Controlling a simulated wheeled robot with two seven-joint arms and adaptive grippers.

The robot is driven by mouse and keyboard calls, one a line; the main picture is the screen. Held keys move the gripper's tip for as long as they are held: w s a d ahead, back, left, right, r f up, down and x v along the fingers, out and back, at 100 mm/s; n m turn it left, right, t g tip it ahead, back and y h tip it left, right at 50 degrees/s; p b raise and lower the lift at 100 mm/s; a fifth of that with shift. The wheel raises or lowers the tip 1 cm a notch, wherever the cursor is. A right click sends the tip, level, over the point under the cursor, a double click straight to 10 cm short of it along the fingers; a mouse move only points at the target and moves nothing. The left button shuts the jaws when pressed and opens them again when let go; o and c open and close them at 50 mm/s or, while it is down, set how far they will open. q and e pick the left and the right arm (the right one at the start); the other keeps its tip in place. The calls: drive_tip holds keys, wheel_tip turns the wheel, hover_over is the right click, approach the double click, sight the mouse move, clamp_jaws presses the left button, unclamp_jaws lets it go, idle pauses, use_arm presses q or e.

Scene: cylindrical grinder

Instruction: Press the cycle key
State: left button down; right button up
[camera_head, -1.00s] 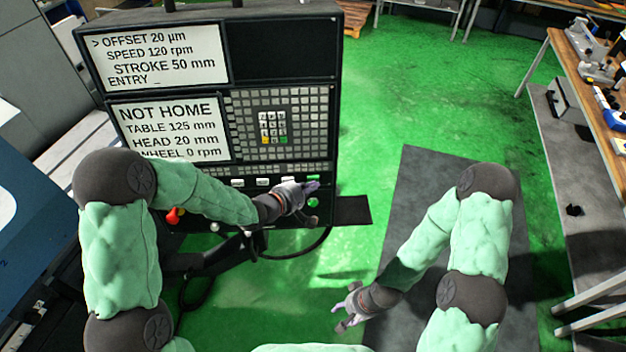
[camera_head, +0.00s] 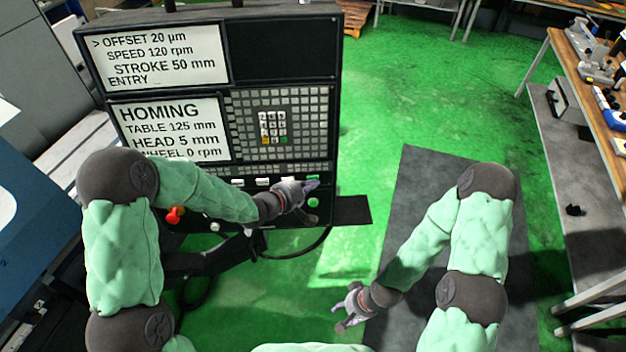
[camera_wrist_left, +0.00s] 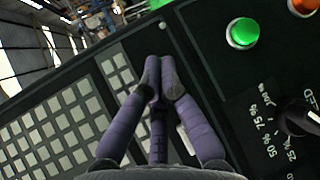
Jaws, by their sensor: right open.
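The black control panel (camera_head: 290,55) stands at the upper left of the head view, with a row of pale keys (camera_head: 237,183) along its lower edge. I cannot read which key is the cycle key. My left gripper (camera_head: 312,185) is at the right end of this row. In the left wrist view its purple fingers (camera_wrist_left: 160,80) are together and empty, over the panel by the grey keys (camera_wrist_left: 62,125); contact cannot be told, and they hide what lies beneath. A green button (camera_wrist_left: 242,33) is beyond them. My right gripper (camera_head: 347,308) is open and empty, low over the floor.
The lower screen (camera_head: 170,130) reads HOMING, HEAD 5 mm. A red knob (camera_head: 174,215) sits on the panel's lower left. A percent dial (camera_wrist_left: 298,118) and an orange button (camera_wrist_left: 303,5) are at the wrist view's right.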

use_arm(q)
drive_tip(key=shift+s, duration=0.1)
drive_tip(key=shift+s+r, duration=0.15)
drive_tip(key=shift+s, duration=0.55)
drive_tip(key=shift+d, duration=0.1)
drive_tip(key=shift+s+d+r+p, duration=0.15)
drive_tip(key=shift+s+r, duration=0.1)
drive_tip(key=shift+s, duration=1)
drive_tip(key=shift+s+r+p, duration=0.15)
drive_tip(key=shift+s+r, duration=0.05)
drive_tip(key=shift+s, duration=1)
drive_tip(key=s+a+f+m+g+y+b, duration=0.1)
drive_tip(key=s+a+f+b, duration=0.1)
drive_tip(key=f+b, duration=0.5)
drive_tip(key=s+a+f+m+g+y+b, duration=0.1)
drive_tip(key=a+f+b, duration=0.1)
drive_tip(key=f, duration=1)
drive_tip(key=s+a+f+m+g+y+b, duration=0.1)
drive_tip(key=s+f+b, duration=0.5)
drive_tip(key=f, duration=0.6)
drive_tip(key=s+a+f+m+g+y+b, duration=0.1)
drive_tip(key=s+a+f+m+g+b, duration=0.1)
drive_tip(key=s+f+m+g+b, duration=0.2)
drive_tip(key=s+a+f+m+g+b, duration=0.2)
drive_tip(key=s+f+b, duration=0.7)
drive_tip(key=f, duration=1)
drive_tip(key=shift+s+f+m+y+b, duration=0.35)
drive_tip(key=shift+m+y+b, duration=0.05)
drive_tip(key=shift+b, duration=0.25)
